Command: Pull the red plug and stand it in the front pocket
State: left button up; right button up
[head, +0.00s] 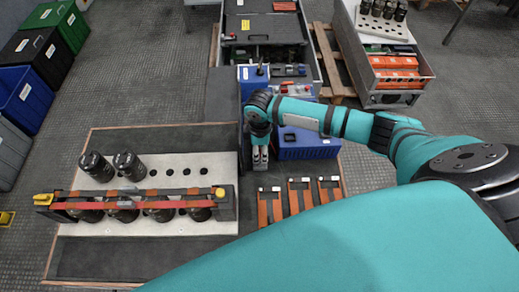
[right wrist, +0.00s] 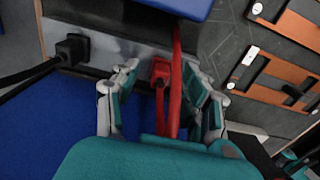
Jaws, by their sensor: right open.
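The red plug (right wrist: 160,70) sits at the edge of a grey metal strip (right wrist: 120,52) in the right wrist view, with red cable (right wrist: 176,100) beside it. My right gripper (right wrist: 163,78) is open, with one finger on each side of the plug; I cannot tell whether either touches it. In the head view my right gripper (head: 260,158) points down at the left of a blue box (head: 308,145), and the plug is hidden there. A black plug (right wrist: 72,48) with a black cable sits left of the red one. I cannot make out the front pocket. My left gripper is not in view.
A pale board (head: 195,165) with holes and black capacitors (head: 128,165) lies left of my right gripper, with a long orange-red bar (head: 140,203) across it. Several orange strips (head: 300,198) lie to the right. A dark open crate (head: 265,30) stands behind.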

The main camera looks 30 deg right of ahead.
aim_at(260, 148)
grip_shut()
jog(key=shift+r, duration=0.1)
dwell(0.5)
jog(key=shift+r+p, duration=2.9)
jog(key=shift+p, duration=0.6)
